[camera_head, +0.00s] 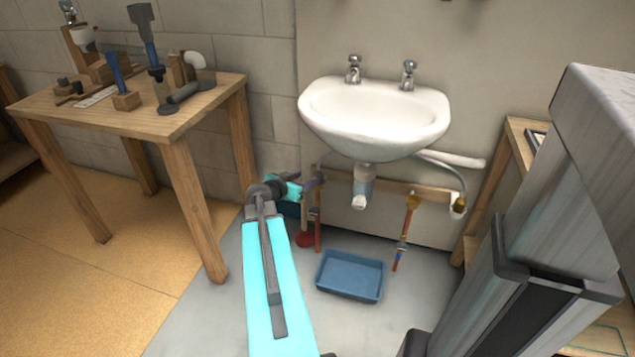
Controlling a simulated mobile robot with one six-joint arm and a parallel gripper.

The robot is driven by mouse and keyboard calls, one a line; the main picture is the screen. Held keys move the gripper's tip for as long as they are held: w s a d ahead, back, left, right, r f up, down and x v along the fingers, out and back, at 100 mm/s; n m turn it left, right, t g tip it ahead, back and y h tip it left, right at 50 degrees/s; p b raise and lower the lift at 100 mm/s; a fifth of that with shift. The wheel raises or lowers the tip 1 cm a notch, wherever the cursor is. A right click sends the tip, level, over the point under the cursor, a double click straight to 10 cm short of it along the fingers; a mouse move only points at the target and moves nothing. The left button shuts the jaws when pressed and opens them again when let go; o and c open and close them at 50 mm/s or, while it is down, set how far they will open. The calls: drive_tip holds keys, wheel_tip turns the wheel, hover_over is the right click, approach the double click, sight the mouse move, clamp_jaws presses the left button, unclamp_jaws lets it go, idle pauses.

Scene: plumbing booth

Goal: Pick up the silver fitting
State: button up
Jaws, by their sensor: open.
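I cannot make out the silver fitting for certain. My cyan and grey arm reaches up from the bottom of the picture. It bends right at its far end. My gripper (316,181) is at that end, small and dark, below the left side of the sink and close to the left supply pipe (317,225). It is open; nothing shows held in it. Whether it touches the pipe I cannot tell.
The white sink (375,119) with its trap (362,187) hangs above. A blue tray (350,276) lies on the floor below. A wooden workbench (150,118) with tools stands at left. A wooden stand (520,143) is at right. Grey floor left of my arm is clear.

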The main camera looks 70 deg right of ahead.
sight(315, 176)
drive_tip(key=shift+f, duration=0.1)
drive_tip(key=shift+b+x, duration=0.5)
drive_tip(key=shift+x, duration=3.75)
drive_tip(key=shift+f, duration=0.1)
drive_tip(key=shift+b+x, duration=0.55)
drive_tip(key=shift+x, duration=2)
drive_tip(key=shift+a+f, duration=0.1)
drive_tip(key=shift+f, duration=0.05)
drive_tip(key=shift+c, duration=0.4)
drive_tip(key=c, duration=1.2)
drive_tip(key=shift+o, duration=0.2)
